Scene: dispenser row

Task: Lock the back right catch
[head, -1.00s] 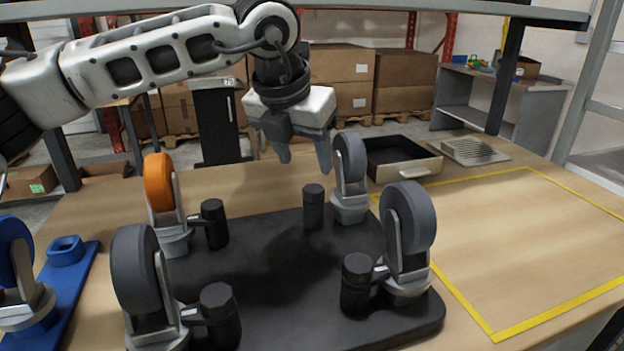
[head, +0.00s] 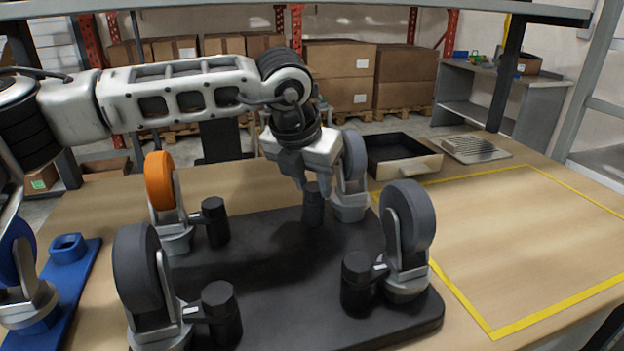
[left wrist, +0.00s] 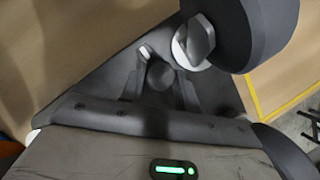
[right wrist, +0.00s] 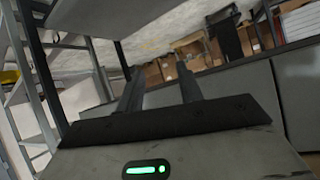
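The back right wheel (head: 352,158) is grey and stands in a metal fork at the back right of the black base plate (head: 270,270). Its catch is a short dark post (head: 313,208) just left of the wheel. My left gripper (head: 310,182) is directly above this post, fingers pointing down, its hand covering part of the wheel. In the left wrist view the post's round top (left wrist: 159,77) lies between the two spread fingers, with a light-tipped lever (left wrist: 145,52) near one fingertip. Contact cannot be told. My right gripper (right wrist: 160,80) is open and empty, outside the head view.
An orange wheel (head: 160,181) stands at the back left, grey wheels at the front left (head: 138,268) and front right (head: 407,219), each with a dark post. A blue holder (head: 80,262) is at the left, a black tray (head: 385,160) behind. The yellow-outlined area (head: 520,240) is clear.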

